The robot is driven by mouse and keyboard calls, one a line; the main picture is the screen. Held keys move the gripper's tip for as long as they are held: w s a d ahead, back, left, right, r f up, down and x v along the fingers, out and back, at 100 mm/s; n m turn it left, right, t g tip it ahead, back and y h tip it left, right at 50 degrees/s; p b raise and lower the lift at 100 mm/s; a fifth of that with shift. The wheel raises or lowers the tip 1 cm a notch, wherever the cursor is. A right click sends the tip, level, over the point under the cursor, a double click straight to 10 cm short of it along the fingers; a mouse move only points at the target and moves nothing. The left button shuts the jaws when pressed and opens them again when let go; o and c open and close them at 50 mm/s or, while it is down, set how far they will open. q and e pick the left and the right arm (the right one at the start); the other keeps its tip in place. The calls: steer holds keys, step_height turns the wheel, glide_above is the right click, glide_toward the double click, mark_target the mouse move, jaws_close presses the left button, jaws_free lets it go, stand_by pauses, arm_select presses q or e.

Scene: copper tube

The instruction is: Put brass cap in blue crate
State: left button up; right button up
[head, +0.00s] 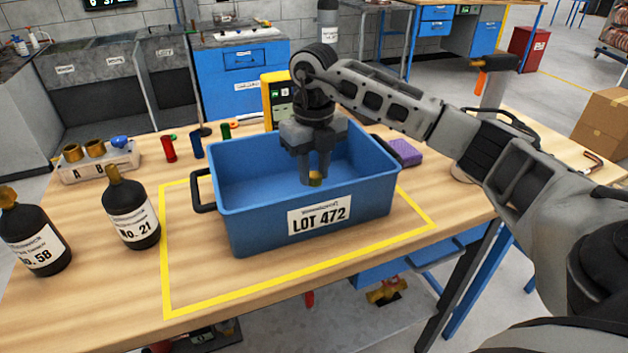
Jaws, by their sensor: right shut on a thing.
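The blue crate (258,223) stands on the wooden table with a "LOT 472" label on its front. My right gripper (315,178) reaches down over the crate's opening, its fingers pointing down. It is shut on the brass cap (315,180), a small gold-coloured piece between the fingertips. The cap appears inside the crate's opening, near the front wall; its height above the crate floor is hard to tell. My left gripper is not in view.
Two dark bottles (130,212) stand left of the crate. A block with brass pieces (98,163) sits at the back left, near red, blue and green tubes. A purple sponge (405,152) lies right of the crate. Yellow tape (300,263) outlines the crate's area.

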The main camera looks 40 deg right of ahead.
mark_target(314, 173)
steer(key=shift+w+d+f, duration=0.15)
steer(key=shift+w+f, duration=0.05)
steer(key=shift+f, duration=0.15)
step_height(314, 173, down, 2)
steer(key=shift+f, duration=0.5)
steer(key=shift+f, duration=0.2)
steer(key=o, duration=1)
steer(key=shift+c, duration=0.2)
